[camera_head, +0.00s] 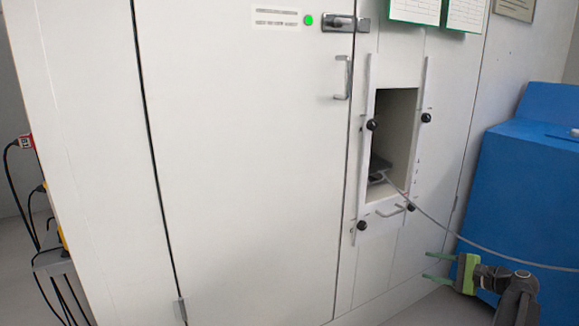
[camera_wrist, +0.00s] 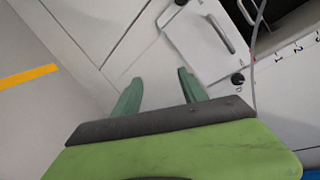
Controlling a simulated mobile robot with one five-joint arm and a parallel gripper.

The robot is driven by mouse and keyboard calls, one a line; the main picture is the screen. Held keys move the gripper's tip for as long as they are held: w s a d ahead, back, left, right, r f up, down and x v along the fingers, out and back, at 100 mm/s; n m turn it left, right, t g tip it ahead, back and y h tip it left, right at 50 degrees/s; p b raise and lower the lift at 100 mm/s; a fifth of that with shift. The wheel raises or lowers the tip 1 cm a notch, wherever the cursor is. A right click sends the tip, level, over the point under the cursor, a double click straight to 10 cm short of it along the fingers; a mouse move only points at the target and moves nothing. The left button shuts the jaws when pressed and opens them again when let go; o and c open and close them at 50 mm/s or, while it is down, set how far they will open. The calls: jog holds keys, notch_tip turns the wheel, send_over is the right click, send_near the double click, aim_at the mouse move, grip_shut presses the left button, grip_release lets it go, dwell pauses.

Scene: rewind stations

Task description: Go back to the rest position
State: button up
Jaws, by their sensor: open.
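My gripper (camera_head: 437,267) is at the lower right of the head view, in front of the white cabinet and beside the blue machine. Its two green fingers are apart, with nothing between them. In the wrist view my gripper (camera_wrist: 157,88) also shows open and empty, with the white cabinet front and a handled panel (camera_wrist: 200,40) beyond the fingertips. The hatch opening (camera_head: 395,135) in the cabinet stands open, above and left of my gripper. A grey cable (camera_head: 425,214) runs out of the opening and off to the right.
The white cabinet (camera_head: 235,150) fills most of the head view. A blue machine (camera_head: 525,190) stands close at the right. Black cables hang by the cabinet's left side. Grey floor with a yellow stripe (camera_wrist: 28,76) shows left in the wrist view.

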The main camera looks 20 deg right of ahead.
jog(key=w+a+f+n+g, duration=0.2)
jog(key=a+f+n+g, duration=0.15)
jog(key=a, duration=0.55)
jog(key=w+a+f+n+g, duration=0.2)
jog(key=a+f, duration=0.2)
jog(key=a, duration=0.4)
jog(key=w+a+f+n+g, duration=0.2)
jog(key=a+f+n, duration=0.1)
jog(key=a, duration=0.6)
jog(key=s+a+f+n+g+h, duration=0.25)
jog(key=a+n, duration=0.25)
jog(key=a, duration=0.5)
jog(key=s+a+f+n+g+h, duration=0.2)
jog(key=a+f+n+h, duration=0.25)
jog(key=a, duration=0.45)
notch_tip(320, 180, up, 47)
jog(key=s+a+g+p, duration=0.1)
jog(key=s+p, duration=0.1)
jog(key=p, duration=4.4)
jog(key=shift+s+f+n, duration=0.2)
jog(key=shift+s+n, duration=0.05)
jog(key=shift+n, duration=0.15)
